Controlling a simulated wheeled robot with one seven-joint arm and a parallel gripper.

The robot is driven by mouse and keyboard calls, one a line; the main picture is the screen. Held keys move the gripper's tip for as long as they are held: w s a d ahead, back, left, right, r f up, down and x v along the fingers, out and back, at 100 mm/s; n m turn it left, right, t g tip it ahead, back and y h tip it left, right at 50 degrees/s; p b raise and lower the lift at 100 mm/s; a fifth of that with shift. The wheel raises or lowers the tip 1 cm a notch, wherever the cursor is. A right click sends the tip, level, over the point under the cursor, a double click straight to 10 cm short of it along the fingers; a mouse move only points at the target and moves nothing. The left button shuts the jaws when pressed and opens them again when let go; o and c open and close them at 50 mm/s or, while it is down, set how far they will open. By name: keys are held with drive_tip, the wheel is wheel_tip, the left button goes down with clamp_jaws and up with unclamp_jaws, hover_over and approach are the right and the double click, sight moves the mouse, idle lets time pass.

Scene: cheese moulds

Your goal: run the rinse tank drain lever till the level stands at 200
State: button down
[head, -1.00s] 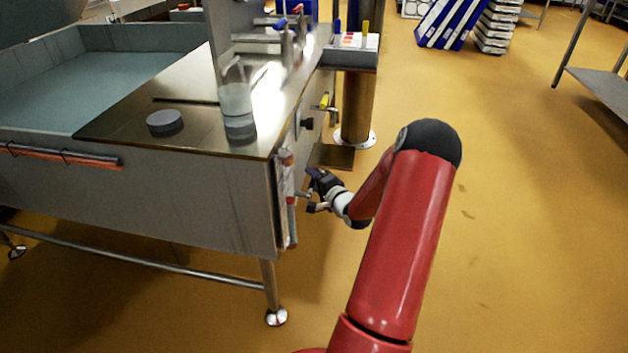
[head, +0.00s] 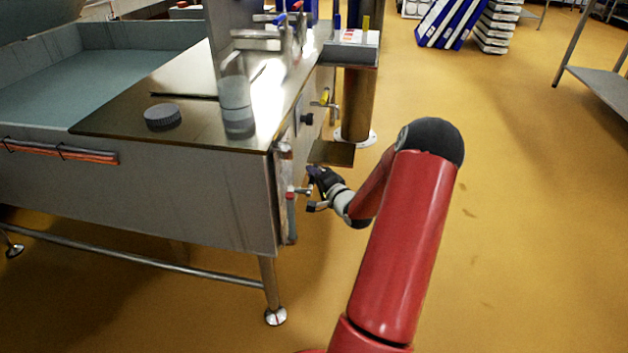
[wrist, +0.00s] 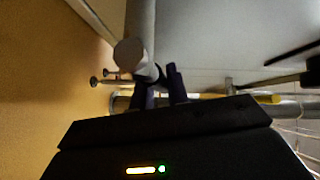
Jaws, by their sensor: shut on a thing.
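The steel tank (head: 190,195) stands at the left in the head view, with grey-green liquid showing in its open basin. A narrow upright gauge-like strip (head: 286,215) runs down its near end; I cannot read a level on it. My gripper (head: 311,190) is at that end face, shut on a small metal lever (head: 302,190) with a red part beside it. In the wrist view my dark fingers (wrist: 163,82) stand close together below a pale round-ended cylinder (wrist: 131,54). The fingers and dim light hide most of the lever.
A grey lidded puck (head: 162,116) and a clear beaker (head: 237,105) stand on the tank's top plate. A yellow-handled valve (head: 325,98) and a black knob (head: 307,119) lie farther along the side. The yellow floor (head: 520,220) to the right is clear.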

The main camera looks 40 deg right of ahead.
drive_tip(key=n+t+b, duration=0.1)
drive_tip(key=b, duration=0.1)
drive_tip(key=r+n+t+b, duration=0.1)
drive_tip(key=b, duration=0.1)
drive_tip(key=shift+s+a+r+b, duration=0.2)
drive_tip(key=shift+b, duration=0.2)
drive_tip(key=shift+s+a+r+n+t+b, duration=0.1)
drive_tip(key=shift+r+n+t+b, duration=0.25)
drive_tip(key=shift+n+t+b, duration=0.15)
drive_tip(key=shift+s+a+r+n+t+b, duration=0.1)
drive_tip(key=shift+r+n+t+b, duration=0.25)
drive_tip(key=shift+b, duration=0.2)
drive_tip(key=c, duration=1.4)
unclamp_jaws()
drive_tip(key=shift+o, duration=0.2)
drive_tip(key=v, duration=0.7)
drive_tip(key=shift+s, duration=0.4)
